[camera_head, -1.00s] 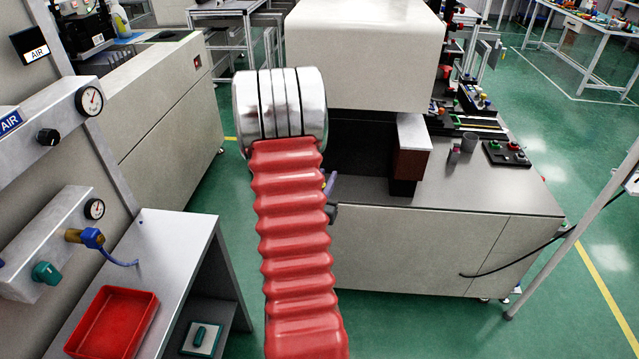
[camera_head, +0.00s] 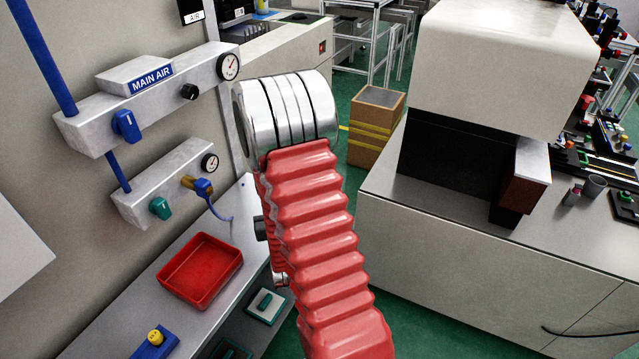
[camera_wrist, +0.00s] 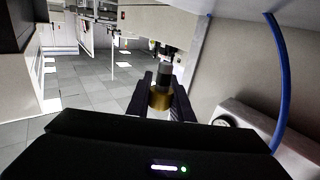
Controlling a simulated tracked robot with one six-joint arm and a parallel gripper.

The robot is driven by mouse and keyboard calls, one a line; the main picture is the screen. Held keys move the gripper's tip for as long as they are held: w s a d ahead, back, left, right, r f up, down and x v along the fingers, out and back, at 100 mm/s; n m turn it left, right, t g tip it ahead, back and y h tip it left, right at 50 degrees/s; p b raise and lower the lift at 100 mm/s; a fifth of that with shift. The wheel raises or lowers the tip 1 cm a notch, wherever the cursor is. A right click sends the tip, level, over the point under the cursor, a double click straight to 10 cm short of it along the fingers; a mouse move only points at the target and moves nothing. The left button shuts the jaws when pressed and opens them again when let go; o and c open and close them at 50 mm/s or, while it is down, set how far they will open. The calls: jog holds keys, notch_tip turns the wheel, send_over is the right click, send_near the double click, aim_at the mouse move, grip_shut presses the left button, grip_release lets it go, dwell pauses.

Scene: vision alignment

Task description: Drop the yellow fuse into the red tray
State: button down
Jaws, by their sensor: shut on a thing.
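My gripper (camera_wrist: 161,88) is shut on the yellow fuse (camera_wrist: 160,98), a short cylinder with a gold-yellow band and a dark upper part, seen between the two dark fingers in the wrist view. In the head view my own red-sleeved arm hides the gripper and the fuse. The red tray (camera_head: 166,283) is rectangular and shallow. It lies on the grey side bench, left of my arm in the head view, and looks empty. The tray does not show in the wrist view.
A blue block with a yellow knob (camera_head: 155,339) sits on the bench (camera_head: 104,330) in front of the tray. Air valves and gauges (camera_head: 160,95) stick out from the wall above it. A large white machine (camera_head: 500,70) stands right, with a cardboard box (camera_head: 376,125) behind.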

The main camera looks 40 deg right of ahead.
jog(key=w+a+n+t+y, duration=0.1)
jog(key=w+a+n+y, duration=0.1)
jog(key=a, duration=1)
jog(key=w+a+f+n+t+y, duration=0.1)
jog(key=a+n+y, duration=0.3)
jog(key=a+y, duration=0.3)
jog(key=a, duration=0.5)
jog(key=shift+w+a+t+y, duration=0.3)
jog(key=shift+w+a, duration=0.05)
jog(key=shift+w, duration=0.05)
